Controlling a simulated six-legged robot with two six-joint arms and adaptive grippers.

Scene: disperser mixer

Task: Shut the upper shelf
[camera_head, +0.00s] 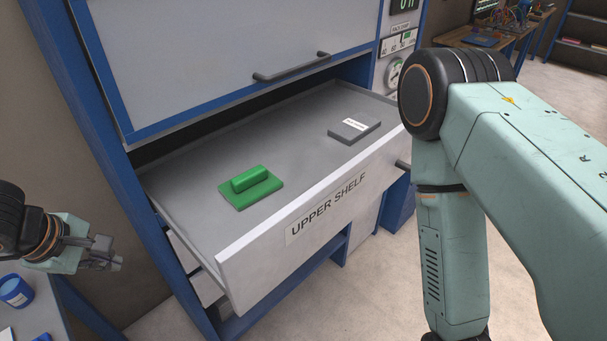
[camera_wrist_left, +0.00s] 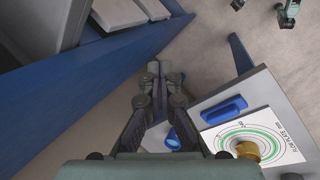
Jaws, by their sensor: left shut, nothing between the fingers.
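The upper shelf is a pale drawer (camera_head: 250,262) labelled "UPPER SHELF", pulled well out of the blue-framed cabinet (camera_head: 98,85). A green block with a grip (camera_head: 250,187) and a grey block with a white label (camera_head: 354,127) lie in it. A dark handle end (camera_head: 402,165) shows at the front's right; my right arm covers the area beside it. My left gripper (camera_head: 108,255) is left of the drawer, apart from it, shut and empty. Its closed fingers also show in the left wrist view (camera_wrist_left: 160,82). My right forearm hangs before the drawer's right end; its gripper is out of frame.
A closed grey door (camera_head: 230,45) with a dark handle is above the drawer. At lower left a table holds a blue jar (camera_head: 15,291). The left wrist view shows a blue-handled tool (camera_wrist_left: 223,109) and a flow plate sheet (camera_wrist_left: 285,140). Floor is clear right of the cabinet.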

